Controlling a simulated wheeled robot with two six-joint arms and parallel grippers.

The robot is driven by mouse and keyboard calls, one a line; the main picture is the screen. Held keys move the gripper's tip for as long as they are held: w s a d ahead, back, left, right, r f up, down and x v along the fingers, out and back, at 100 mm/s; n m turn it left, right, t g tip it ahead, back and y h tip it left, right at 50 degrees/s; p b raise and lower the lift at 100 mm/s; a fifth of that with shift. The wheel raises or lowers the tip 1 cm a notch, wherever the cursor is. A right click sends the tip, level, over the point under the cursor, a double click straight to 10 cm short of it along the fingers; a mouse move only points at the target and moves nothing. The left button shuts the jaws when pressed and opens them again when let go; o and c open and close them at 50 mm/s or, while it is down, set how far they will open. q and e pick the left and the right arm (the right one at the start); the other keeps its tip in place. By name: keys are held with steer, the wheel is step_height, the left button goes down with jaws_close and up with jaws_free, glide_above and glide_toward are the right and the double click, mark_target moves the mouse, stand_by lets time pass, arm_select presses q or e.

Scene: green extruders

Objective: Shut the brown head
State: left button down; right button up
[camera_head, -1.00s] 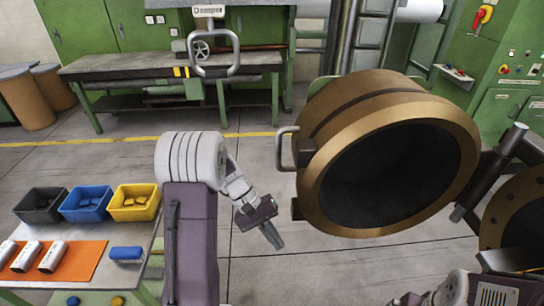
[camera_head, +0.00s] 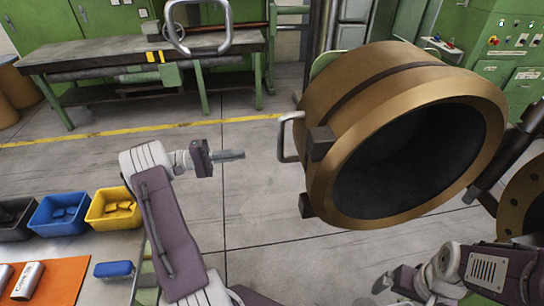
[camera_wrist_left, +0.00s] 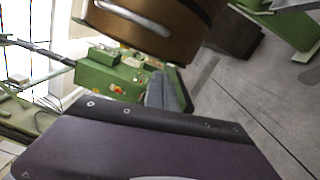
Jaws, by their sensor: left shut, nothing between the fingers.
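The brown head (camera_head: 340,92) is a large bronze-coloured cylinder with a dark hollow mouth, swung open to the right of centre. A pale loop handle (camera_head: 286,138) sticks out from its left side. In the left wrist view the head (camera_wrist_left: 160,32) shows at the top, with its handle (camera_wrist_left: 130,20) across it. My left gripper (camera_head: 236,155) is shut and empty, left of the handle and clear of it, pointing right. In the left wrist view its fingers (camera_wrist_left: 165,92) show together below the head. The tips of my right gripper do not show clearly.
The flange with bolt holes (camera_head: 520,205) is at the right edge, beyond a hinge arm (camera_head: 492,172). A table with yellow (camera_head: 115,222) and blue bins (camera_head: 60,228) stands at lower left. A green workbench (camera_head: 130,60) is behind. The floor between is clear.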

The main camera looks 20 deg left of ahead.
arm_select(q)
steer(key=w+d+r+p, duration=0.1)
steer(key=d+p, duration=0.3)
steer(key=d, duration=0.7)
steer(key=shift+w+r, duration=0.15)
steer(key=shift+w, duration=0.6)
